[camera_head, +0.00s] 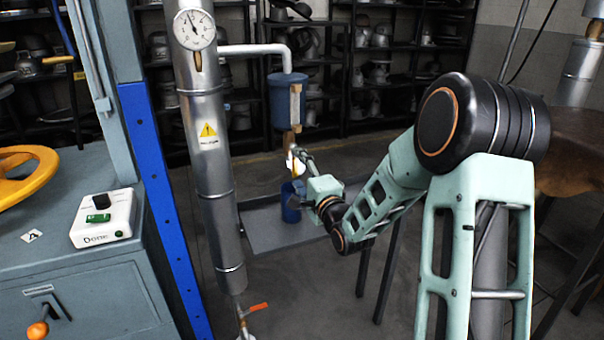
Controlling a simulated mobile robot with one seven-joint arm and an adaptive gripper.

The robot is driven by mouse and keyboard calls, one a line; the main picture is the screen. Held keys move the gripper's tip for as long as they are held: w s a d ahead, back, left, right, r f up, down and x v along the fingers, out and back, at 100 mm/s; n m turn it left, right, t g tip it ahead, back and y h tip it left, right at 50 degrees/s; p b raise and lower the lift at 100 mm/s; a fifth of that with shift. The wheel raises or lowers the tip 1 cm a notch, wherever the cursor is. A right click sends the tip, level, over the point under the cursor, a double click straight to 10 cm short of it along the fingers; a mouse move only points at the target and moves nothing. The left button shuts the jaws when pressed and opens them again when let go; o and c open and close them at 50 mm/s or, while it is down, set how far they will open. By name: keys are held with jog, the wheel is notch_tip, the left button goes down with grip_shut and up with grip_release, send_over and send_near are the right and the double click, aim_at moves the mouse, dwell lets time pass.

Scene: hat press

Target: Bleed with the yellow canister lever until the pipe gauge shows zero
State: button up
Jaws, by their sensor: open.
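The pipe gauge (194,29) is a round white dial on the thick silver pipe (207,110). Its needle points up and slightly left; the numbers are too small to read. The blue canister (283,100) hangs right of the pipe, joined to it by a white bent pipe. Below the canister, a small yellow-orange piece, seemingly the canister lever (290,161), shows beside my fingers and is partly hidden. My gripper (298,156) is open at this spot, just under the canister. I cannot tell whether it touches the lever.
A blue cup (291,202) stands below the canister on a grey tray (262,233). A red-handled valve (256,308) is at the pipe's foot. A grey cabinet (90,290) at left carries a yellow wheel (38,165) and a white "Done" box (104,218). Shelves of hat forms stand behind.

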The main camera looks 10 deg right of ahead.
jog(key=v, duration=1.2)
